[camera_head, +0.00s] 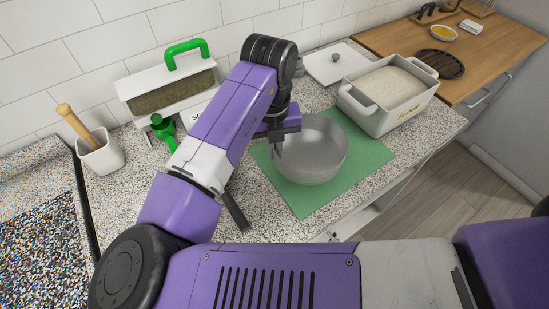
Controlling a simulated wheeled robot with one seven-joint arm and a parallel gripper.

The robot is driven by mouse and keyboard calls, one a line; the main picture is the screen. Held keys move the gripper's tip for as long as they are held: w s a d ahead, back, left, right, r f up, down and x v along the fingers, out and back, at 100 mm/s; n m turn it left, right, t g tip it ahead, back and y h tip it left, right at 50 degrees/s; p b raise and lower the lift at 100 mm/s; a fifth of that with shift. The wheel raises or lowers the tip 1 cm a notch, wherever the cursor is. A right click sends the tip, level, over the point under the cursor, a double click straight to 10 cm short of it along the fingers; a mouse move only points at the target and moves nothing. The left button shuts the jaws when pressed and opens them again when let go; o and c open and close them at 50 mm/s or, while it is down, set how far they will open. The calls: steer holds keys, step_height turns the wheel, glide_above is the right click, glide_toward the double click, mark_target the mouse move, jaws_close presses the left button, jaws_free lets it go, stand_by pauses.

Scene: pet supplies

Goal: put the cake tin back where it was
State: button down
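The cake tin (318,150), a round grey metal pan that looks empty, sits upright on a green mat (304,202) on the speckled counter. My gripper (278,148) points down at the tin's left rim, with a finger against or very close to the wall. My wrist and arm hide part of the gripper, so I cannot tell whether it is closed on the rim.
A white labelled bin (425,107) of pale grain stands right of the tin, with a white lid (322,68) behind. A green-handled box (166,78), green scoop (160,127) and white pot (101,158) stand left. Bare mat lies right and in front of the tin.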

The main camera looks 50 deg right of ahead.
steer(key=shift+f, duration=2.35)
steer(key=c, duration=1.6)
jaws_free()
steer(key=shift+c, duration=0.2)
step_height(320, 180, up, 12)
steer(key=shift+a+b, duration=0.2)
steer(key=shift+b, duration=0.1)
